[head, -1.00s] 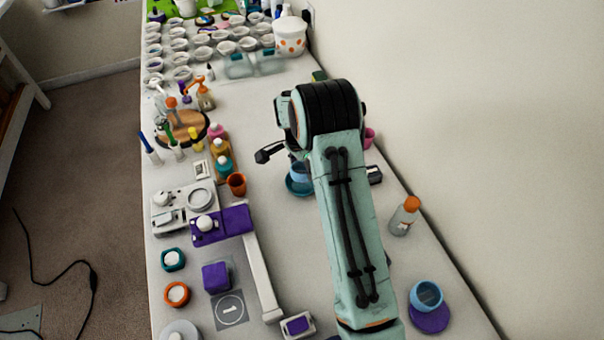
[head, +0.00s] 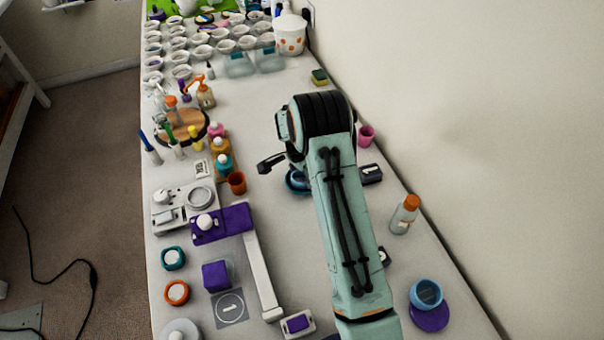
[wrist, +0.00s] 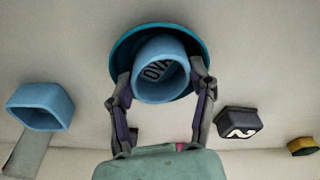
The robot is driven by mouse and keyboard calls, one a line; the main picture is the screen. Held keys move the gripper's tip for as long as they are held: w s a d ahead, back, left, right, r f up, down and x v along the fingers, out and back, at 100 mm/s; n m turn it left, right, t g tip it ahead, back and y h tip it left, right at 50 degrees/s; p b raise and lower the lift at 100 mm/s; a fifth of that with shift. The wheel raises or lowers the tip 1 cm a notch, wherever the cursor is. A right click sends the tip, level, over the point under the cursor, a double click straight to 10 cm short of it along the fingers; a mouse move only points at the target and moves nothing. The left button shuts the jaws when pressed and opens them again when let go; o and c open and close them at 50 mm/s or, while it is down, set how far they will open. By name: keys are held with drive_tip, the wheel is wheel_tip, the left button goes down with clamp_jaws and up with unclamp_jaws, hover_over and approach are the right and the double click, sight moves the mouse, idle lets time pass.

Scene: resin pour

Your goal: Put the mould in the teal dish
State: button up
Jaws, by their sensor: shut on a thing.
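My gripper (wrist: 161,88) is shut on a light blue round mould (wrist: 140,85), with one finger on each side of it. Dark lettering shows inside the mould in the wrist view. The teal dish (wrist: 122,52) is right behind the mould in that view, its rim showing around the top and sides. The mould lies within the dish's outline; I cannot tell whether it touches the dish's floor. In the head view the dish (head: 297,188) shows beside my arm, which hides the fingers and most of the mould.
Another blue mould (wrist: 40,118) and a black block (wrist: 238,122) stand to either side in the wrist view. The head view shows a pink cup (head: 366,135), an orange-capped bottle (head: 402,217), an orange cup (head: 237,183) and a blue cup (head: 425,293) on a purple disc.

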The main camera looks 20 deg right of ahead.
sight(297, 186)
drive_tip(key=o, duration=1.2)
drive_tip(key=shift+r, duration=0.1)
drive_tip(key=s+a+r+n, duration=0.2)
drive_tip(key=s+r, duration=0.1)
drive_tip(key=r, duration=0.7)
drive_tip(key=s+a+r+n, duration=0.15)
drive_tip(key=s+r, duration=0.25)
drive_tip(key=r, duration=0.5)
drive_tip(key=s+a+r+n, duration=0.1)
drive_tip(key=s+a+n, duration=0.1)
drive_tip(key=s, duration=0.6)
drive_tip(key=s+a+r+n+y, duration=0.1)
drive_tip(key=s+a+n, duration=0.1)
drive_tip(key=s+n, duration=0.3)
drive_tip(key=s+a+r+n+g+y, duration=0.1)
drive_tip(key=s+n, duration=0.3)
drive_tip(key=s, duration=0.9)
drive_tip(key=shift+a+r, duration=0.5)
drive_tip(key=shift+a, duration=0.05)
